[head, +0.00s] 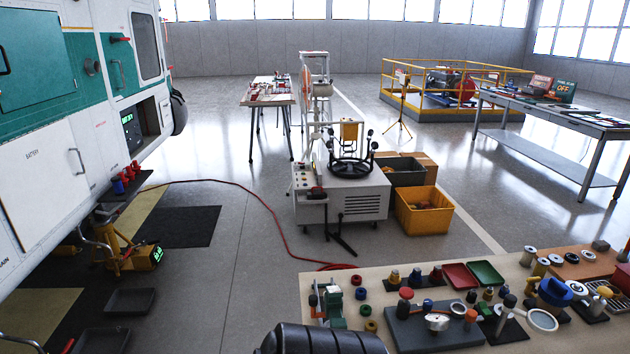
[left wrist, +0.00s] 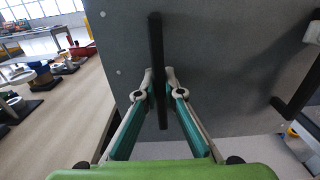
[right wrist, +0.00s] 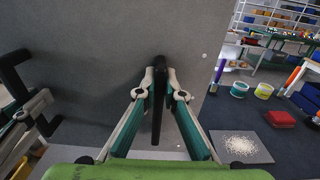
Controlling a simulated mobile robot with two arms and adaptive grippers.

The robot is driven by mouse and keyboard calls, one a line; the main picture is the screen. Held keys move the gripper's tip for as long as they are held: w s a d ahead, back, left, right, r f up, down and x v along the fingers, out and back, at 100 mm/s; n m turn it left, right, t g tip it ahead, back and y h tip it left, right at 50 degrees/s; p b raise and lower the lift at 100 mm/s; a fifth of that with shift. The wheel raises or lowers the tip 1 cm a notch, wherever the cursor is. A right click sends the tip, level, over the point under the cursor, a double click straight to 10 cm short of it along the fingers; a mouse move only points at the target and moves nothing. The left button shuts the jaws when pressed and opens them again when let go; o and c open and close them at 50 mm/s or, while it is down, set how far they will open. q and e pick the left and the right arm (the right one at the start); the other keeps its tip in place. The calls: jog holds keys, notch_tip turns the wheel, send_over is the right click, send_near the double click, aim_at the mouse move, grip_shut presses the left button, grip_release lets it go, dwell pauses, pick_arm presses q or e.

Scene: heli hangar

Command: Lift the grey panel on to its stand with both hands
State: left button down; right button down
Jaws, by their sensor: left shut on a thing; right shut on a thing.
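The grey panel fills much of the left wrist view (left wrist: 225,50) and the right wrist view (right wrist: 100,45). It has black bar handles. My left gripper (left wrist: 158,76) is shut around one black handle (left wrist: 157,110). My right gripper (right wrist: 160,74) is shut around another black handle (right wrist: 157,115). A further black bar shows at the right edge of the left wrist view (left wrist: 290,110), and dark bar parts show at the left of the right wrist view (right wrist: 14,72). The panel and both grippers are out of the head view. I cannot identify the stand in any view.
A workbench with many small parts (head: 390,262) is at the lower right of the head view. A white wheeled cart (head: 360,205) and yellow bin (head: 424,212) stand beyond it. A helicopter (head: 40,150) is at left.

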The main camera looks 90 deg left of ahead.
pick_arm(q)
jog(key=shift+w+a+r, duration=0.1)
jog(key=shift+w, duration=0.05)
pick_arm(e)
jog(key=shift+w+r, duration=0.1)
